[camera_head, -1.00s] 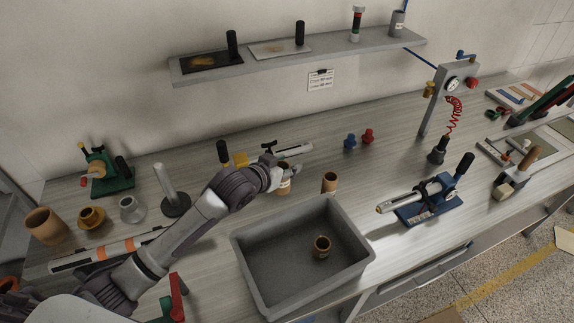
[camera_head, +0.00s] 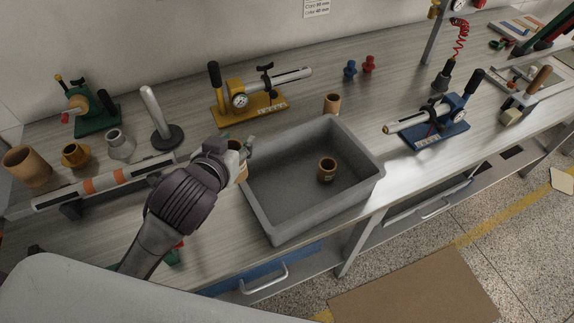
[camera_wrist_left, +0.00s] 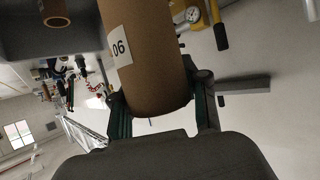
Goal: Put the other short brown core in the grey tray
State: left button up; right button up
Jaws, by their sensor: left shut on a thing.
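My left gripper (camera_head: 246,149) is shut on a brown cardboard core (camera_head: 241,173), beside the back left corner of the grey tray (camera_head: 268,222). In the left wrist view the held core (camera_wrist_left: 148,60) fills the middle, with a white number label and a finger on each side. My arm hides part of it in the head view. One short brown core (camera_head: 327,165) stands inside the tray. Another brown core (camera_head: 332,103) stands on the bench just behind the tray. My right gripper is not in view.
A yellow tool with a gauge (camera_head: 250,107) stands behind my gripper. A grey post on a round base (camera_head: 162,125) is to the left. A blue clamp tool (camera_head: 437,130) stands right of the tray. The tray floor around its core is clear.

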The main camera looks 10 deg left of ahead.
aim_at(275, 190)
jog(key=l+u, duration=0.1)
jog(key=u, duration=0.3)
jog(key=i+l+u, duration=0.1)
jog(key=u, duration=0.3)
jog(key=l+u, duration=0.15)
jog(key=u, duration=0.25)
jog(key=l+u, duration=0.3)
jog(key=l, duration=0.5)
jog(key=l+u, duration=0.3)
jog(key=l, duration=0.5)
jog(key=k+l, duration=0.1)
jog(key=l, duration=0.7)
jog(key=k, duration=0.05)
